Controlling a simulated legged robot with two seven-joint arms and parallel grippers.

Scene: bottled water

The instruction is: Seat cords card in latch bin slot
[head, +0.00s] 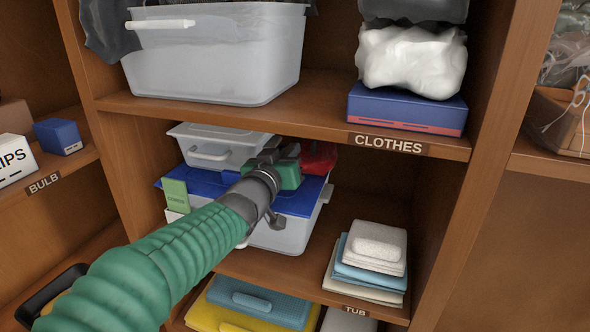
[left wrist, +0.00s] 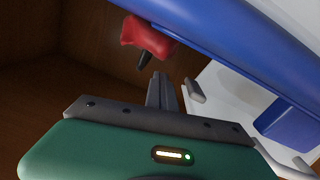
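The latch bin is a clear whitish tub (head: 283,238) with a blue lid (head: 296,204) on the middle shelf. In the left wrist view its blue lid (left wrist: 235,50) crosses the top right. A green cords card (head: 176,194) stands upright at the bin's left front corner, above a white piece. I cannot tell whether it sits in a slot. My left gripper (head: 287,162) is over the lid's back part, away from the card. In the left wrist view its fingers (left wrist: 163,91) look together, with nothing seen between them. My right gripper is out of view.
A smaller clear box (head: 210,147) stands behind the arm, and a red object (head: 319,157) lies beyond the gripper. Folded towels (head: 366,262) are right of the bin. The shelf above, labelled CLOTHES (head: 388,143), hangs close over my gripper.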

